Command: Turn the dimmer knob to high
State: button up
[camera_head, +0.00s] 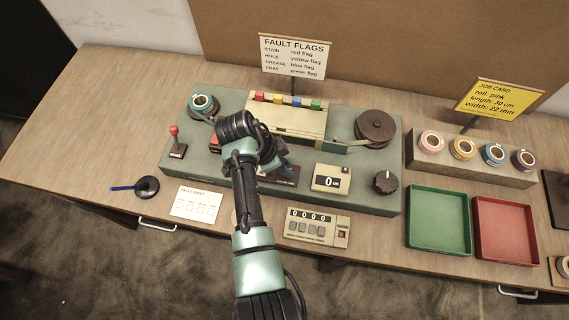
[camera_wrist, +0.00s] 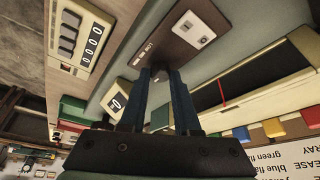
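A dark panel (camera_head: 284,175) with small white lettering lies on the middle of the green machine (camera_head: 240,178). In the head view my wrist partly hides this spot. A larger black knob (camera_head: 385,181) with a pale mark stands at the machine's right front, clear of my gripper.
A small display box (camera_head: 331,180) stands right of the panel. A counter box (camera_head: 317,228) lies in front. A red-tipped lever (camera_head: 175,142) and tape reels (camera_head: 203,104) (camera_head: 376,127) stand on the machine. Green (camera_head: 438,221) and red (camera_head: 505,228) trays lie at the right.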

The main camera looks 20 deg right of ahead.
jog(key=o, duration=0.5)
jog(key=shift+c, duration=0.2)
jog(key=shift+r, duration=0.1)
jog(key=b+v, duration=0.1)
jog(key=v, duration=1.2)
jog(key=shift+w, duration=0.1)
